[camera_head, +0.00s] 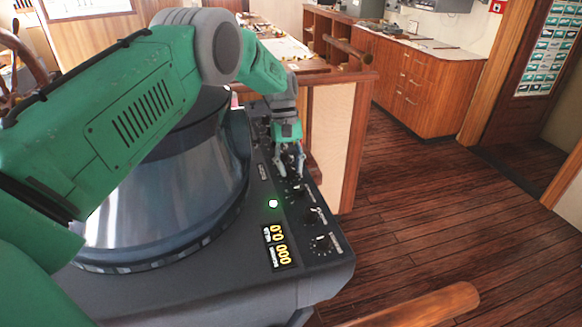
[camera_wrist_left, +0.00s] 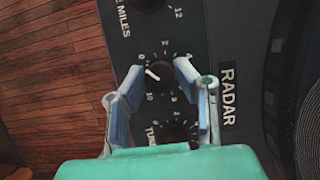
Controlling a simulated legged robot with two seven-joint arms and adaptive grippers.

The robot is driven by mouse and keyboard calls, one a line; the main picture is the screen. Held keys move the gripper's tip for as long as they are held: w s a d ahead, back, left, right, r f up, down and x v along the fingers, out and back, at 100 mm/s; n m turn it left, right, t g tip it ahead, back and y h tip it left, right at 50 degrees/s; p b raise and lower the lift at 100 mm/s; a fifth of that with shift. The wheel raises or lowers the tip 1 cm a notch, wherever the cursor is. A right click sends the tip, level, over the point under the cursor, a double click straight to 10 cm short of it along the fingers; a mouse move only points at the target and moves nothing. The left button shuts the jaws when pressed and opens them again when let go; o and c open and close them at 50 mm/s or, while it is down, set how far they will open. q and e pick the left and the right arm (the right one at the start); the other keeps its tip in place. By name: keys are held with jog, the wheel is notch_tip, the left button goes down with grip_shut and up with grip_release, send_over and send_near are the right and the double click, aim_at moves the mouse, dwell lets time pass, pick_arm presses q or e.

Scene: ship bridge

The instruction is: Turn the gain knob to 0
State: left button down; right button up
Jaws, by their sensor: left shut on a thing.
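The radar console (camera_head: 215,285) carries a row of black knobs along its right side. My left gripper (camera_head: 290,168) reaches down onto this row. In the left wrist view, its fingers (camera_wrist_left: 163,95) are shut on a black knob (camera_wrist_left: 160,76), one on each side. I take this to be the gain knob; its name label is hidden, apparently behind a finger. Its white pointer slants up-left, near the 0 mark (camera_wrist_left: 141,57). Marks 2, 4 and 10 also show around it. My right gripper is not in view.
A tuning knob (camera_wrist_left: 174,133) sits close below the held knob, and a range knob (camera_wrist_left: 148,4) marked in miles lies above. A wooden post (camera_head: 352,140) stands close to the gripper's right. Wooden floor (camera_head: 430,210) is open beyond.

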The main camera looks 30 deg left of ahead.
pick_arm(q)
jog(key=shift+w+r, duration=0.2)
jog(key=c, duration=1.3)
grip_release()
jog(key=shift+f, duration=0.15)
jog(key=shift+a, duration=0.1)
jog(key=v, duration=1.1)
jog(key=shift+w+a+r, duration=0.1)
jog(key=shift+w+r, duration=0.25)
